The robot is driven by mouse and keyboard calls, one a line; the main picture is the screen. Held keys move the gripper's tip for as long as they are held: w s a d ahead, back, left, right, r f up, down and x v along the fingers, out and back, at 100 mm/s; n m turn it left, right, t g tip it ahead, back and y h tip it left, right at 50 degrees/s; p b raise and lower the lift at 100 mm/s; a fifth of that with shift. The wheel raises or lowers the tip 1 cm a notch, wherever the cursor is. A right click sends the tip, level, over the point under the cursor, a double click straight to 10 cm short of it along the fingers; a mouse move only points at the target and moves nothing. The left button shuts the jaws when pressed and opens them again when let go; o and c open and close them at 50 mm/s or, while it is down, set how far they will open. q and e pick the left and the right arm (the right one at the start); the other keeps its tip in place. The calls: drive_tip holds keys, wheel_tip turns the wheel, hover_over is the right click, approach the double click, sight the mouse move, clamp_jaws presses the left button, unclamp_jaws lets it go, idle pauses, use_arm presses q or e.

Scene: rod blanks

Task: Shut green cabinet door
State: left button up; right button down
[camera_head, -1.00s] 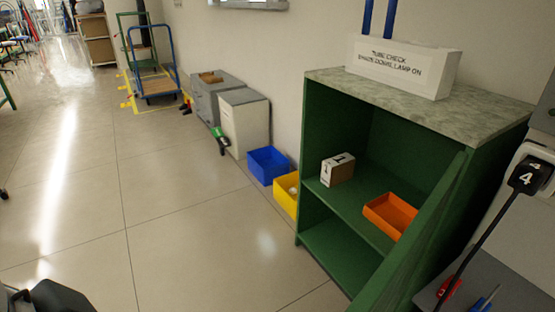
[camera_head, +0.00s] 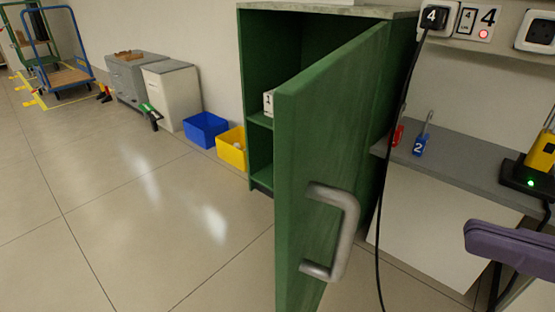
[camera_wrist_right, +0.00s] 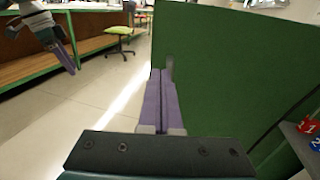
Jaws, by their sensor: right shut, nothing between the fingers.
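The green cabinet (camera_head: 270,60) stands against the wall with its door (camera_head: 320,140) swung wide open toward me. A grey metal handle (camera_head: 345,235) is on the door's near face. My right gripper (camera_head: 478,238), with purple fingers, is at the right edge of the head view, right of the door and apart from the handle. In the right wrist view its fingers (camera_wrist_right: 155,105) are shut and empty, with the green door panel (camera_wrist_right: 235,75) beyond and to the right. My left gripper (camera_wrist_right: 62,55) shows only at the upper left there; its jaw opening is unclear.
A grey bench (camera_head: 470,170) with a blue padlock (camera_head: 420,145) and a yellow device (camera_head: 541,150) stands right of the cabinet. A black cable (camera_head: 388,180) hangs beside the door. Yellow (camera_head: 231,150) and blue (camera_head: 206,130) bins sit left.

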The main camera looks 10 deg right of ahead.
sight(302, 181)
drive_tip(key=x, duration=1.3)
drive_tip(key=shift+w+r, duration=0.15)
drive_tip(key=shift+w, duration=0.1)
drive_tip(key=shift+a, duration=0.1)
